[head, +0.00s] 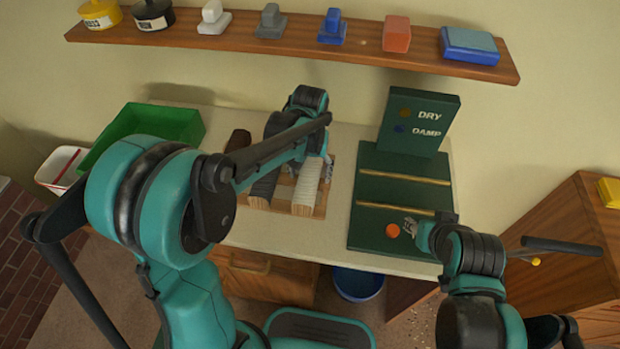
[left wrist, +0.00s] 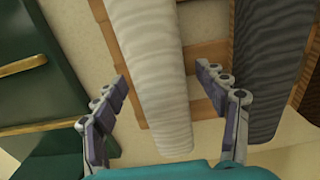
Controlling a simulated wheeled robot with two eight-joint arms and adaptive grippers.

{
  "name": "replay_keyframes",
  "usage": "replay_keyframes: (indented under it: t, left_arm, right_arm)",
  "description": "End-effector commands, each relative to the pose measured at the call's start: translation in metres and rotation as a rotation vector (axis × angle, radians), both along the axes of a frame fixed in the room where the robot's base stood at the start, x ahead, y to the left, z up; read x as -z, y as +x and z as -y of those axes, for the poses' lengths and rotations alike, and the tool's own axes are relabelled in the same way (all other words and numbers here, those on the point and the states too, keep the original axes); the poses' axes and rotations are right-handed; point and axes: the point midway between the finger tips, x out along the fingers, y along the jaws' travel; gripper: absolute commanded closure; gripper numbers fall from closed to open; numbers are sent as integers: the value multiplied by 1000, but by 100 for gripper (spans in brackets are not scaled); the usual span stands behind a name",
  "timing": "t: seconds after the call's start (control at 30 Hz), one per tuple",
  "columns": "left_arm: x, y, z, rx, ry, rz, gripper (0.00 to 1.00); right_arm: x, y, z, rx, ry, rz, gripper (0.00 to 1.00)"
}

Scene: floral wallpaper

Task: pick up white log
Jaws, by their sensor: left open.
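The white log (head: 306,188) is pale and ridged and lies on a wooden slatted rack (head: 320,211) on the table. It also shows in the left wrist view (left wrist: 160,65), running between my left fingers. My left gripper (left wrist: 164,85) is open, with one finger on each side of the log. Contact with the log cannot be made out. In the head view, my left wrist hides the log's far end. A dark grey log (head: 264,188) lies just left of the white one. My right gripper (head: 411,228) is over the green board, its jaw opening too small to judge.
A dark green board (head: 368,215) marked DRY and DAMP, with two gold bars, stands to the right. An orange disc (head: 392,231) lies on it near my right gripper. A green bin (head: 160,122) is at the left. A shelf (head: 350,52) with several items hangs above.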

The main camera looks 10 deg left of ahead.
Motion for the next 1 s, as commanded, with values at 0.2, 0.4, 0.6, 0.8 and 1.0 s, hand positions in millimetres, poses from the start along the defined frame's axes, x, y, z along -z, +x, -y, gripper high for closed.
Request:
replay_keyframes:
  t: [0.2, 0.4, 0.6, 0.8, 1.0]
  left_arm:
    - [7, 0, 0, 0, 0, 0, 28]
    - [6, 0, 0, 0, 0, 0, 64]
    - [6, 0, 0, 0, 0, 0, 97]
    - [5, 0, 0, 0, 0, 0, 97]
    - [-11, 0, 0, 0, 0, 0, 97]
  right_arm:
    - [2, 0, 0, 0, 0, 0, 60]
    - [2, 0, 0, 0, 0, 0, 60]
    - [2, 0, 0, 0, 0, 0, 60]
    - [2, 0, 0, 0, 0, 0, 60]
    - [-7, 0, 0, 0, 0, 0, 60]
